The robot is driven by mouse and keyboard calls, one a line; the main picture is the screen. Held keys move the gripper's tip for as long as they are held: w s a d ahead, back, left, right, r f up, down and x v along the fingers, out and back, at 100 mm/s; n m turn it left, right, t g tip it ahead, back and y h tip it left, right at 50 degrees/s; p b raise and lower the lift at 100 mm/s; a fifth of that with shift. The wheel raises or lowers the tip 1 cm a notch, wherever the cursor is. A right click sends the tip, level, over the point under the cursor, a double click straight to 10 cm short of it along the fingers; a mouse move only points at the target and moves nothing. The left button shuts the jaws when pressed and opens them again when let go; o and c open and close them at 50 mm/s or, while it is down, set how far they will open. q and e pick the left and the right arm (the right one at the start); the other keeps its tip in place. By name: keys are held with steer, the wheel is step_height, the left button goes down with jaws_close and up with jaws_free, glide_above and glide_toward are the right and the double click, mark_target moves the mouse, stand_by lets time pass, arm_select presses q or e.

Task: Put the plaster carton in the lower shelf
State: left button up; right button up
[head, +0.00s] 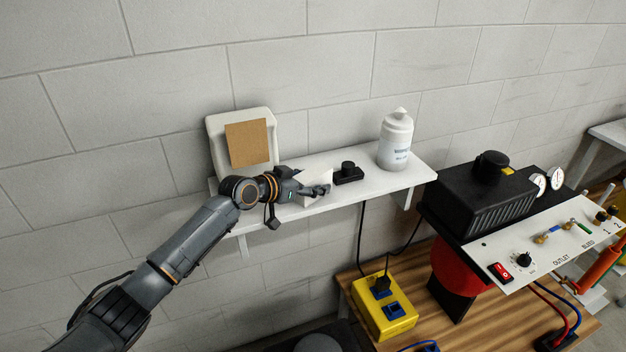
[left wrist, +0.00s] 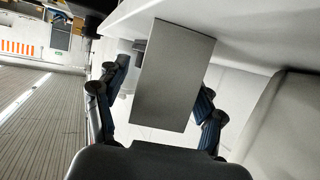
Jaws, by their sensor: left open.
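A small white box, which looks like the plaster carton (head: 317,177), stands on a white wall shelf (head: 405,179), partly hidden behind my left gripper. My left gripper (head: 318,190) is at the shelf's front edge, right in front of the carton. In the left wrist view the carton (left wrist: 172,75) shows as a plain grey face between the fingers of the left gripper (left wrist: 160,103). The fingers are open, one on each side, with a gap visible at the right; contact at the left is unclear. My right gripper is not in view. I cannot make out a separate lower shelf.
A black knobbed device (head: 348,174) sits close right of the carton, then a white bottle (head: 396,141). A white holder with a brown square (head: 248,143) stands at the left. Below right is a wooden bench (head: 466,323) with a yellow socket box (head: 384,308) and black machine (head: 480,200).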

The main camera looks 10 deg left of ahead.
arm_select(q)
steer(key=shift+w+d+f, duration=0.25)
steer(key=shift+w, duration=0.05)
steer(key=shift+s, duration=0.1)
steer(key=shift+c, duration=1)
steer(key=c, duration=1.2)
steer(key=shift+o, duration=0.2)
steer(key=shift+r, duration=0.15)
